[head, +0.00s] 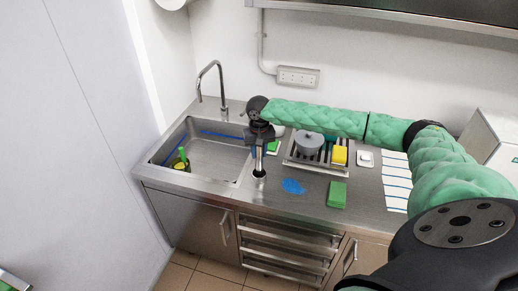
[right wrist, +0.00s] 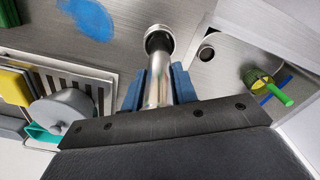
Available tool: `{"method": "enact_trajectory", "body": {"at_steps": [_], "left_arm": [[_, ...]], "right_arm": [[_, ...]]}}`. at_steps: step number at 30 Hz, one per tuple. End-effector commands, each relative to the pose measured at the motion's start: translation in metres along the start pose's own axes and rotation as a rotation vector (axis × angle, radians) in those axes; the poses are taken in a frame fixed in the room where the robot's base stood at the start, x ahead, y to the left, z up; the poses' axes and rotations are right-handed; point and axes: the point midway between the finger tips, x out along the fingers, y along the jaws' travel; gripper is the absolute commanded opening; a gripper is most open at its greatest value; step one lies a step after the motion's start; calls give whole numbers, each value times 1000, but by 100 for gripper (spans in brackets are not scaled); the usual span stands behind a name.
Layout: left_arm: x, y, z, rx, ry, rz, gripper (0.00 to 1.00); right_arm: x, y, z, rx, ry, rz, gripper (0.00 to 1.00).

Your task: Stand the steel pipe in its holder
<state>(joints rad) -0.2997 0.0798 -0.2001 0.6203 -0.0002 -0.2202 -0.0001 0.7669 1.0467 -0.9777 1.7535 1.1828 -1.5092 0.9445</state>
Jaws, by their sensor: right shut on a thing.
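The steel pipe (head: 259,158) is upright, or close to it, over the counter beside the sink. My right gripper (head: 260,143) is shut on its upper part. In the right wrist view the pipe (right wrist: 158,88) runs between the blue fingers (right wrist: 158,82) toward the holder (right wrist: 163,33), a round steel ring with a dark opening. In the head view the holder (head: 259,177) is at the pipe's lower end. The pipe's end lines up with the opening, but I cannot tell whether it is inside. My left gripper is not in view.
The sink (head: 215,160) with a tall faucet (head: 210,70) and a yellow cup with a green handle (head: 181,160) is to the left. A blue spill (head: 293,186), a green sponge (head: 337,194) and a rack (head: 315,162) with a grey pot (head: 309,142) and yellow block (head: 339,155) are to the right.

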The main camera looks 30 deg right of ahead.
Motion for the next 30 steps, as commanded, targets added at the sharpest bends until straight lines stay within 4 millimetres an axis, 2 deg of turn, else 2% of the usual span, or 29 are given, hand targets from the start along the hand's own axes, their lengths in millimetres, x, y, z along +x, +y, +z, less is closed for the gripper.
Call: {"method": "enact_trajectory", "body": {"at_steps": [1,7,30], "left_arm": [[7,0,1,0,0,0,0],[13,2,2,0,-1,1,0],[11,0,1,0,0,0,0]], "right_arm": [[9,0,0,0,0,0,10],[18,0,0,0,0,0,10],[17,0,0,0,0,0,10]]}}
